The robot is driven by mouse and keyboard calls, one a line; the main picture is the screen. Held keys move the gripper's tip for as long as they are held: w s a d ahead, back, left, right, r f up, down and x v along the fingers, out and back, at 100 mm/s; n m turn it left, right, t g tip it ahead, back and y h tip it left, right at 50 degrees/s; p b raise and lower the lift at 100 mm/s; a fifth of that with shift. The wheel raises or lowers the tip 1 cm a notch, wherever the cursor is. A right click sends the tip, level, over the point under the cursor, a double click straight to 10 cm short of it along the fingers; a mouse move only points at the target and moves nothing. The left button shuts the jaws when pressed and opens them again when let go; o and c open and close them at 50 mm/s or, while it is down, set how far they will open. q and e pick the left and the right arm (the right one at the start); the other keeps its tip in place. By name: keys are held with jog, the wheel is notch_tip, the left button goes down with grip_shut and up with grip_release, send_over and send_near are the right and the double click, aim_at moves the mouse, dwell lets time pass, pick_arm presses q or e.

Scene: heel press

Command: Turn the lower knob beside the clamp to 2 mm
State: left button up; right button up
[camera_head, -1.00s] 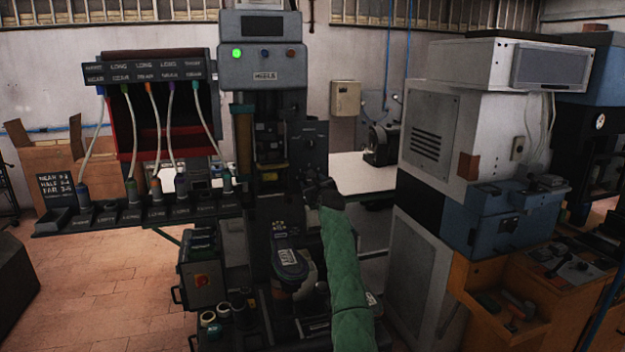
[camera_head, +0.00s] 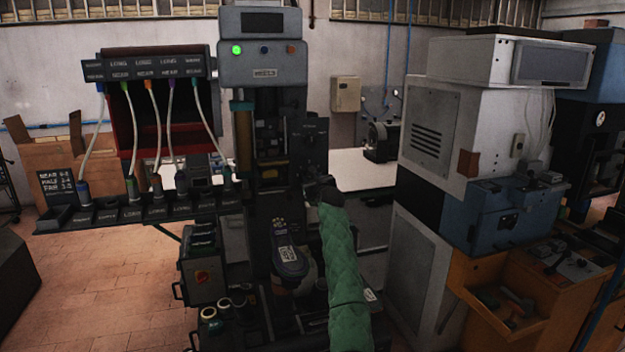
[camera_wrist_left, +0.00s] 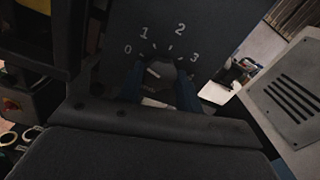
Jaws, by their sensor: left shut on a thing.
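The knob (camera_wrist_left: 156,72) is dark with a pale pointer line and sits on a dark panel (camera_wrist_left: 110,30) marked 0, 1, 2 and 3. Its pointer appears to lie towards the upper left, on the low side of the scale; the exact reading is too small to tell. My left gripper (camera_wrist_left: 158,88) is shut on the knob, with a blue finger on each side. My right gripper is not in view.
A dark shoe (camera_head: 288,262) stands low in the machine. A grey and white cabinet (camera_head: 430,130) stands close on the right. The control box (camera_head: 263,62) above shows a green light.

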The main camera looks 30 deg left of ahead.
pick_arm(q)
jog(key=m+p, duration=0.5)
jog(key=m, duration=0.8)
jog(key=shift+r, duration=0.1)
jog(key=shift+m, duration=1)
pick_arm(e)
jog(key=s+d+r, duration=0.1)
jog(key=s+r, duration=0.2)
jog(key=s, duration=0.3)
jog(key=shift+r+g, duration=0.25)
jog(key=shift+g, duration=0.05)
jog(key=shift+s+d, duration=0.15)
pick_arm(q)
jog(key=o, duration=1)
jog(key=shift+w, duration=0.1)
